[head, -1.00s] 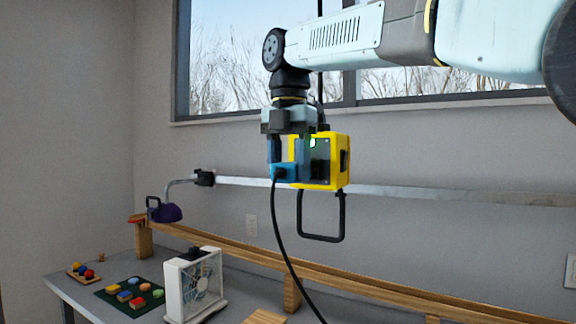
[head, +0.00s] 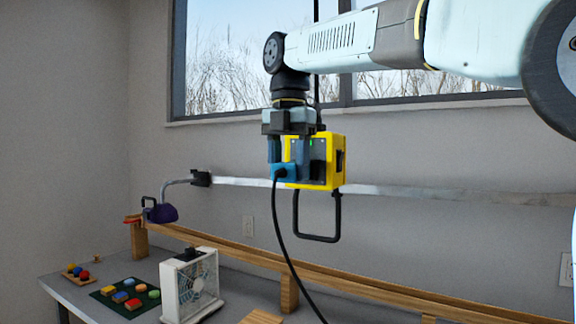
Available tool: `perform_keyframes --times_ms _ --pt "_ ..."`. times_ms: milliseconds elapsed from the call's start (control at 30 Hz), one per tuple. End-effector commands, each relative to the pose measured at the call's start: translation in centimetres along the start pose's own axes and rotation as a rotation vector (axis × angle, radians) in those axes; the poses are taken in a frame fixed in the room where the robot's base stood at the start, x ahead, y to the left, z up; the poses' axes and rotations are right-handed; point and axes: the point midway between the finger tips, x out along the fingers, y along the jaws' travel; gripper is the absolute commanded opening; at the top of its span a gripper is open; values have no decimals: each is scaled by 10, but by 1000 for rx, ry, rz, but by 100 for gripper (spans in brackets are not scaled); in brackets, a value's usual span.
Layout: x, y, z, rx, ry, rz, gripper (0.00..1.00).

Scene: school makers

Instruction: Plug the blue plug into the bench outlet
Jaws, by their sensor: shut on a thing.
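My gripper (head: 289,160) points down in front of the window wall and is shut on the blue plug (head: 284,173). A black cord hangs from the plug and curves down to the bottom edge. The yellow outlet box (head: 337,163) hangs directly behind and to the right of the plug, with a dark face and a small green light. The plug overlaps the box's left part in the view. I cannot tell whether its prongs touch or enter the outlet, because the gripper and plug hide that spot.
A metal rail (head: 400,190) runs along the wall behind the box. A black loop handle (head: 318,238) hangs under the box. Below are a wooden track (head: 240,252), a white fan (head: 190,285), a purple lamp (head: 161,213) and a green mat (head: 104,291) with coloured blocks.

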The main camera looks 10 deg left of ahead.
Motion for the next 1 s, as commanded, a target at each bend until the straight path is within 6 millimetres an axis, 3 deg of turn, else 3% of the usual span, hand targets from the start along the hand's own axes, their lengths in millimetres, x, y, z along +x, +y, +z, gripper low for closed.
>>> perform_keyframes --times_ms 200,233,533,833,1000 --pt "0 0 3 0 0 0 2" --pt "0 0 4 0 0 0 52" --pt "0 0 3 -1 1 0 80" --pt "-2 0 3 0 0 1 80" --pt "-19 1 4 0 -1 3 80"
